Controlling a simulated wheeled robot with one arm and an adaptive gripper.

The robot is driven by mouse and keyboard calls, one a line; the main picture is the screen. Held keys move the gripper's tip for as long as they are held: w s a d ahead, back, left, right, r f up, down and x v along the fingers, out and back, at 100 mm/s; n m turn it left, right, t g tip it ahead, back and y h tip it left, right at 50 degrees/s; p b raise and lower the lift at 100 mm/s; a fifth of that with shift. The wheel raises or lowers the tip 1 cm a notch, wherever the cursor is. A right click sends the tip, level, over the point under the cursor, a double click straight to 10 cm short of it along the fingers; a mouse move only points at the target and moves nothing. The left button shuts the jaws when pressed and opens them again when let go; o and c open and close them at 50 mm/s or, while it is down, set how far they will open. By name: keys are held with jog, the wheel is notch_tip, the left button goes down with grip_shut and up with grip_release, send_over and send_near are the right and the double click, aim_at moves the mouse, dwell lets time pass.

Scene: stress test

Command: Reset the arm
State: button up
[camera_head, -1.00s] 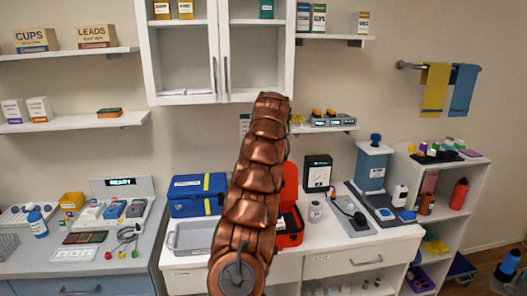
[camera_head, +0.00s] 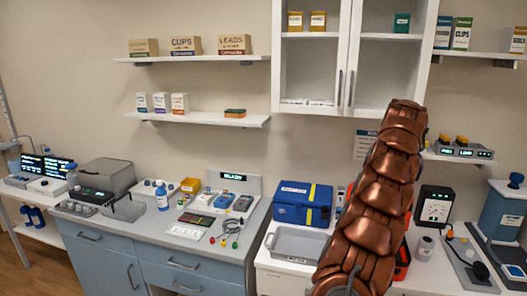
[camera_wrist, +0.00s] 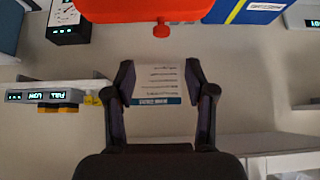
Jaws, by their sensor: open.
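My copper-coloured segmented arm stands raised at the right of the head view, in front of the counter and the wall. My gripper is hidden behind the arm's upper end there. In the wrist view my gripper (camera_wrist: 160,84) is open, its two dark fingers apart with nothing held. A wall sheet (camera_wrist: 158,80) with printed lines and a blue band shows between the fingers, beyond them. The wrist picture is upside down. A red case (camera_wrist: 150,9) and a blue case (camera_wrist: 240,10) with a yellow stripe show at its top edge.
The white wall cabinet (camera_head: 310,68) hangs behind the arm. The blue case (camera_head: 302,203) and a grey tray (camera_head: 299,243) sit on the counter left of the arm. A meter box (camera_head: 434,208) stands right of it. Shelves line the wall.

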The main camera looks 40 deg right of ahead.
jog(key=w+a+n+y, duration=0.2)
jog(key=w+a, duration=0.7)
jog(key=a, duration=0.2)
jog(key=w+a+f+n+y, duration=0.2)
jog(key=w+a, duration=0.1)
jog(key=a, duration=1.4)
jog(key=w+a+f+n+y, duration=0.1)
jog(key=w+a+n+y, duration=0.15)
jog(key=a, duration=1.45)
jog(key=s+a+f+n+g+b, duration=0.1)
jog(key=s+a+f+n+g, duration=0.15)
jog(key=s+a, duration=0.5)
jog(key=s+a+f+n+g, duration=0.1)
jog(key=s+a+f, duration=0.3)
jog(key=a, duration=0.7)
jog(key=s+a+f+g, duration=0.1)
jog(key=s+a+f, duration=0.2)
jog(key=s, duration=0.7)
jog(key=s+a+f+n+g, duration=0.1)
jog(key=s+a+f, duration=0.3)
jog(key=s, duration=0.6)
jog(key=shift+f+g+b, duration=0.35)
jog(key=shift+f+b, duration=0.1)
jog(key=shift+f, duration=0.05)
jog(key=shift+s, duration=0.1)
